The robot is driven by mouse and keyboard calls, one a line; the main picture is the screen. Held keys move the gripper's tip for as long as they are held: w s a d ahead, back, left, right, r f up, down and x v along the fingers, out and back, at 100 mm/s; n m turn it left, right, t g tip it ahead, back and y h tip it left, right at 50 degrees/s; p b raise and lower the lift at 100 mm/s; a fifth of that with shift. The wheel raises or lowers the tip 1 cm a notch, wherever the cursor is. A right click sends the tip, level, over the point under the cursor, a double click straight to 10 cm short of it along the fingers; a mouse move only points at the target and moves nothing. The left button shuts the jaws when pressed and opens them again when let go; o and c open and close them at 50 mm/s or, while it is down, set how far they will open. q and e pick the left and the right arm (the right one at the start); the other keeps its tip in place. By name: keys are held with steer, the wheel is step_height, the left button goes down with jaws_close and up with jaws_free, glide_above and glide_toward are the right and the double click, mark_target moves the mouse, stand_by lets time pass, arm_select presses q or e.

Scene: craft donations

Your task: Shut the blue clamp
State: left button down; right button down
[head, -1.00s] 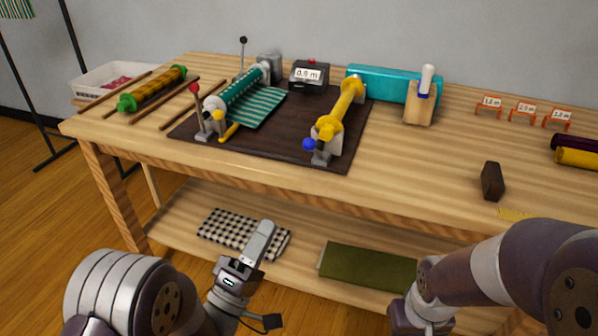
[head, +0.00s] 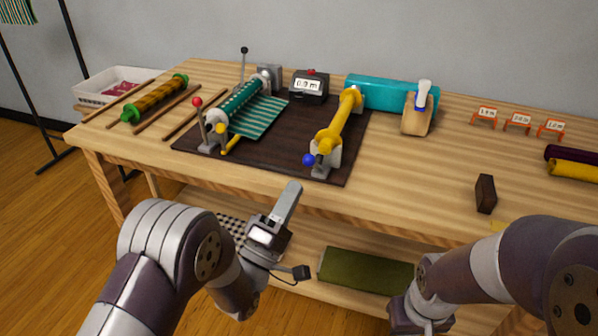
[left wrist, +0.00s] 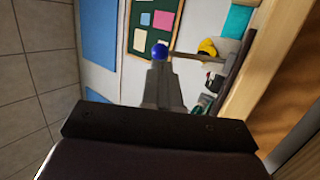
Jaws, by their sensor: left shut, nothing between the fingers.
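The blue clamp's ball knob (head: 309,160) is at the front of the dark board, at the near end of the yellow roller (head: 340,125). Its lever lies low, with the ball toward me, unlike the upright red-knobbed lever (head: 197,103). My left gripper (head: 291,188) is shut and empty in front of the table's front edge, below and slightly left of the blue knob. In the left wrist view the blue knob (left wrist: 160,51) shows just past the shut fingertips (left wrist: 160,68). I cannot tell if they touch.
The dark board (head: 270,165) also holds a green roller with striped cloth (head: 262,118) and a length counter (head: 309,86). A wooden block (head: 486,194) stands at the right. The lower shelf holds folded olive cloth (head: 365,270).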

mark_target(306, 165)
arm_select(q)
steer(key=x, duration=0.3)
steer(key=shift+w+d+r, duration=0.1)
steer(key=shift+w, duration=0.05)
steer(key=shift+r+p, duration=0.4)
steer(key=shift+p, duration=0.1)
steer(key=w+d+r+n+g+y+p, duration=0.2)
steer(key=w+r+g+y+p, duration=0.2)
steer(key=p, duration=1.4)
steer(key=w+r+g, duration=0.2)
steer(key=w+r, duration=0.1)
steer(key=w, duration=0.1)
steer(key=shift+d, duration=0.2)
